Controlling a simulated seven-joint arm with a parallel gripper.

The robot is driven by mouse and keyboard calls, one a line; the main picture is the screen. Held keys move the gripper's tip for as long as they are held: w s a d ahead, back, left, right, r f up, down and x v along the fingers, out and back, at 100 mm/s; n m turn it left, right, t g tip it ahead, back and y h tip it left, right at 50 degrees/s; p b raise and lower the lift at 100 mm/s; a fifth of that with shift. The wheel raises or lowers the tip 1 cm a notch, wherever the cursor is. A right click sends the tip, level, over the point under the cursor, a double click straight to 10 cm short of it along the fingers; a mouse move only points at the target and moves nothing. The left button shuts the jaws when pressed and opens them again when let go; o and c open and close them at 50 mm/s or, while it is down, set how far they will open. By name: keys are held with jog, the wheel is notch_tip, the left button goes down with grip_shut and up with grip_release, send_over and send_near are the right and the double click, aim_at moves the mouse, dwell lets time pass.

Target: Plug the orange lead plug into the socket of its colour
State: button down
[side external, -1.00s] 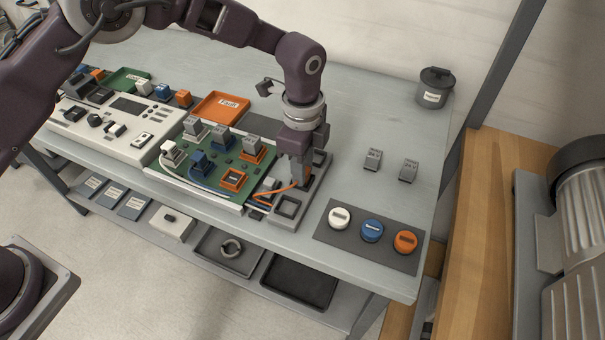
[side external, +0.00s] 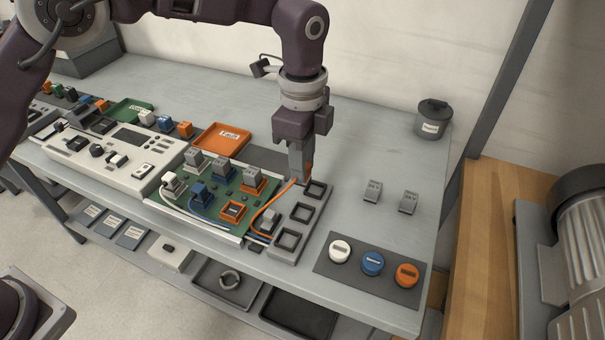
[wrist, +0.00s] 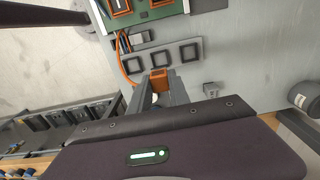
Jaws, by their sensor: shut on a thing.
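My gripper (side external: 303,174) is shut on the orange lead plug (side external: 309,173) above the back end of the grey three-slot holder (side external: 281,253). In the wrist view the plug (wrist: 160,75) shows between my fingertips (wrist: 160,82). An orange lead (side external: 262,211) arcs from it to the front right of the green board (side external: 213,203). The orange socket (side external: 233,211) is an open square frame at the board's front right, left of my gripper. Part of the plug is hidden by the fingers.
Grey blocks in white, blue and orange sockets (side external: 252,180) stand on the board. White and blue plugs (side external: 199,193) with leads sit at its left. White, blue and orange round buttons (side external: 407,274) lie right. Two small grey blocks (side external: 372,191) stand behind them. An orange tray (side external: 222,138) lies behind the board.

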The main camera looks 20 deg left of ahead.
jog(key=s+a+f, duration=0.1)
jog(key=s+a, duration=0.1)
jog(key=a, duration=0.4)
jog(key=s+a+f, duration=0.2)
jog(key=s+a, duration=0.1)
jog(key=a, duration=0.4)
jog(key=shift+s+f, duration=0.25)
jog(key=shift+f, duration=0.05)
jog(key=shift+a, duration=0.1)
jog(key=shift+f, duration=1.9)
jog(key=shift+f, duration=0.35)
jog(key=shift+f, duration=0.3)
